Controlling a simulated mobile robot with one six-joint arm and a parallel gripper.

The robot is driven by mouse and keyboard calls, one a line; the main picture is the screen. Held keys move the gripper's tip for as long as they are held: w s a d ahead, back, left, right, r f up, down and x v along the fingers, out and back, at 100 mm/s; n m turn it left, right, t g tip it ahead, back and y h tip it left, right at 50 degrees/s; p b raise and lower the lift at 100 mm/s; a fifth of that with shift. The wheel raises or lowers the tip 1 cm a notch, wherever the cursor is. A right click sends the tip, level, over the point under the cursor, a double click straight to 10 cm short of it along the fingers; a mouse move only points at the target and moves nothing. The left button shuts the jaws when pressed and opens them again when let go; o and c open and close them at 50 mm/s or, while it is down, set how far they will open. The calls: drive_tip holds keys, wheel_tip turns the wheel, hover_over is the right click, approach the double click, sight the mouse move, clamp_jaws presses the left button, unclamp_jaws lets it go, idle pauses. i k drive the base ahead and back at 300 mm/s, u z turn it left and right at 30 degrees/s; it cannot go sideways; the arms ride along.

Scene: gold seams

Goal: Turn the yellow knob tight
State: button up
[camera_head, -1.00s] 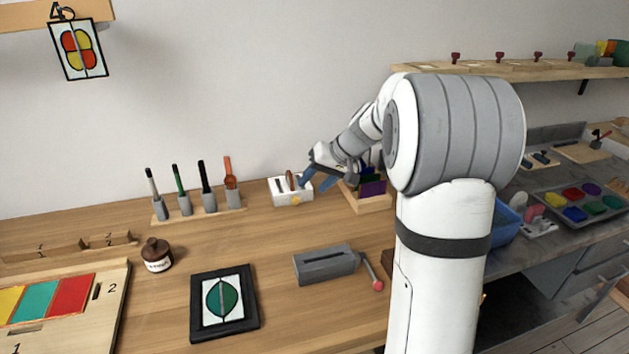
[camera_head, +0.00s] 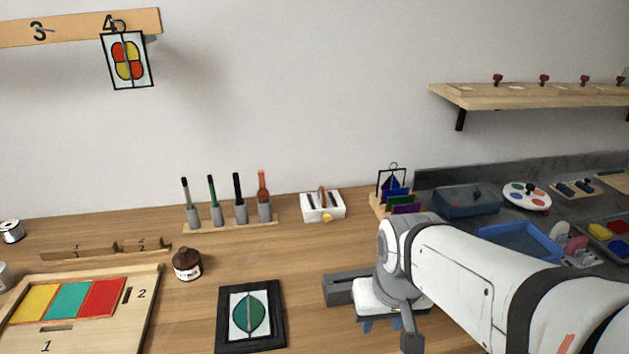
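The yellow knob (camera_head: 327,217) sits low on the front of a small white box (camera_head: 337,208) at the back of the wooden bench, against the wall. The box has a brown-orange part and dark slots on top. My gripper (camera_head: 382,325) is well away from the knob, lower and to the right, near the front of the bench. Its two blue fingertips show apart below its white body, and I see nothing between them. My gripper and arm hide the right part of a grey block-shaped tool (camera_head: 345,289).
A rack of several upright tools (camera_head: 232,226) stands left of the white box. A wooden stand with coloured panels (camera_head: 380,207) is to its right. The wood before the box is clear.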

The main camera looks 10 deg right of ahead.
sight(326, 218)
drive_tip(key=z, duration=1)
drive_tip(key=k, duration=1.3)
drive_tip(key=u, duration=1.05)
drive_tip(key=i, duration=1)
drive_tip(key=u, duration=0.05)
